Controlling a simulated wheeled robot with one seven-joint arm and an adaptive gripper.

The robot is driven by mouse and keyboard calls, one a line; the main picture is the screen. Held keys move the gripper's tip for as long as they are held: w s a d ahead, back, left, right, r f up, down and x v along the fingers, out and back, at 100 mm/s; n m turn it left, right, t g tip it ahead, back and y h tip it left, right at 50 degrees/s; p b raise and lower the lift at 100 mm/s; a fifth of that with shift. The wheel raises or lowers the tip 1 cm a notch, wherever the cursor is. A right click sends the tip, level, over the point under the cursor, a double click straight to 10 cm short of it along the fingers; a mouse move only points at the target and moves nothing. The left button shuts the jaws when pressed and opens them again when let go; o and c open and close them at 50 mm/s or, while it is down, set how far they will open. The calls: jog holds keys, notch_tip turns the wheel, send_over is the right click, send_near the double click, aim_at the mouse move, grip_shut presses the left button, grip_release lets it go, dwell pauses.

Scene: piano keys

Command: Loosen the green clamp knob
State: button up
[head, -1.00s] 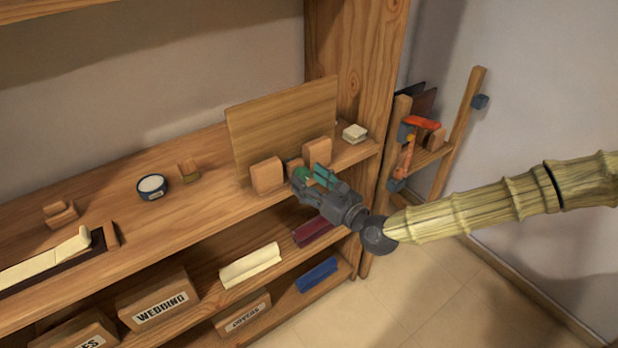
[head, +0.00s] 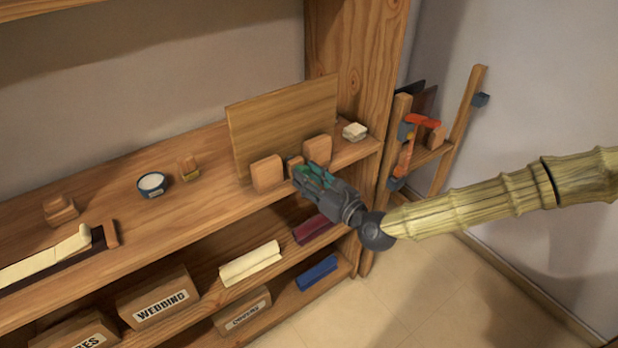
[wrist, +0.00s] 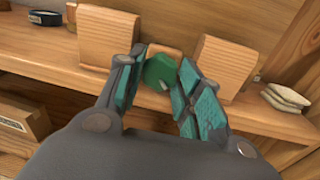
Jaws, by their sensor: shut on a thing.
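The green clamp knob (wrist: 160,72) sits in front of a small wooden block between two larger wooden blocks at the shelf's front edge. In the wrist view my gripper (wrist: 159,80) has its teal-padded fingers on either side of the knob, shut on it. In the head view my gripper (head: 306,176) reaches the shelf edge from the right and mostly covers the knob. A thin upright wooden board (head: 282,125) stands behind the left block (head: 267,174) and the right block (head: 317,151).
A dark round tin (head: 152,185) and small wooden pieces stand on the shelf to the left. Pale stacked pads (head: 354,131) lie right of the blocks. A rack with orange clamps (head: 421,121) stands at the right.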

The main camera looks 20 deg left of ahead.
jog(key=n+h+b, duration=0.1)
jog(key=n+b, duration=0.2)
jog(key=n, duration=0.4)
jog(key=shift+r+n, duration=0.1)
jog(key=shift+n, duration=0.2)
jog(key=n, duration=0.3)
jog(key=shift+b, duration=0.3)
jog(key=n+t+b, duration=0.1)
jog(key=n+b, duration=0.1)
jog(key=n, duration=0.5)
jog(key=n+t+h+b, duration=0.1)
jog(key=n, duration=0.7)
jog(key=shift+s+a+r+b, duration=0.1)
jog(key=shift+b, duration=0.25)
